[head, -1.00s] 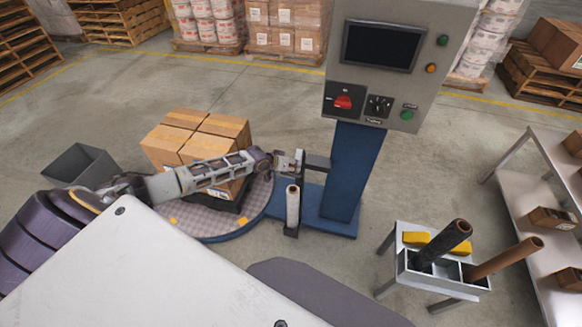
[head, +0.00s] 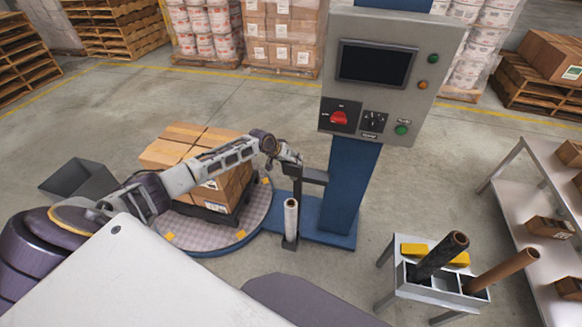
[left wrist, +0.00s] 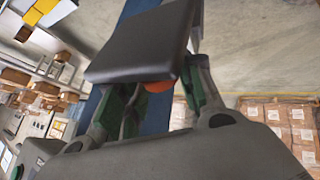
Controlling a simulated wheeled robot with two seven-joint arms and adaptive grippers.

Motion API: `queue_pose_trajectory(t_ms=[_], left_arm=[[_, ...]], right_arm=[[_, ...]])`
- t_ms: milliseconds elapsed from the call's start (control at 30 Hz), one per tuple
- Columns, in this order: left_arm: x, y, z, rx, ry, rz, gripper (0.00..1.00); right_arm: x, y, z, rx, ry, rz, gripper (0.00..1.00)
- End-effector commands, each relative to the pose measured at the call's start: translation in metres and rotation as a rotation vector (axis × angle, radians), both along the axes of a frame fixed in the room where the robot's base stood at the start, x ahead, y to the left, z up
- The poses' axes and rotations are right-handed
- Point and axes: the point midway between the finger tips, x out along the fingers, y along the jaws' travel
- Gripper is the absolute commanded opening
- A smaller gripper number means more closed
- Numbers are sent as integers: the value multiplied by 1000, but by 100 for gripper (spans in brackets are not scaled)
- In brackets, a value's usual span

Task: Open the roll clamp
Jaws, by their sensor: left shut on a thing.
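The roll clamp (head: 315,177) is a dark arm on the blue column (head: 350,190), above a white film roll (head: 291,218) standing upright on its holder. In the left wrist view a dark flat block (left wrist: 140,45), which looks like part of the clamp, fills the space ahead of the fingers. A small orange-red piece (left wrist: 160,87) shows under it between the fingers. My left gripper (head: 298,160) is at the clamp's left end, shut on this piece; it also shows in the left wrist view (left wrist: 160,100). The exact contact is mostly hidden. My right gripper is out of view.
A grey control box (head: 390,75) tops the column. Stacked cartons (head: 185,150) stand on the round turntable (head: 215,235) at left. A small stand (head: 440,290) with two tubes is at lower right, near a metal shelf (head: 510,195). Floor between is open.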

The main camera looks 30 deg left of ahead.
Motion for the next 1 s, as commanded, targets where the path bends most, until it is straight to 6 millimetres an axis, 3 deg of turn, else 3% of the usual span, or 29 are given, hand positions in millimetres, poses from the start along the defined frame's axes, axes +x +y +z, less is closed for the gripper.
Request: queue_pose_trajectory(t_ms=[200, 633, 667, 700, 800, 1000], left_arm=[[12, 5, 9, 3, -11, 3, 0], [13, 6, 10, 6, -12, 3, 0], [13, 6, 10, 6, -12, 3, 39], [13, 6, 10, 5, -11, 4, 44], [12, 5, 8, 4, -7, 3, 57], [11, 4, 7, 3, -4, 1, 57]], right_arm=[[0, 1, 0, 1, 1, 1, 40], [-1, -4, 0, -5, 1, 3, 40], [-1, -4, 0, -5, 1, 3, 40], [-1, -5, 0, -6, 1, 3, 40], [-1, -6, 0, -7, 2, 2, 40], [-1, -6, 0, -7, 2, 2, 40]])
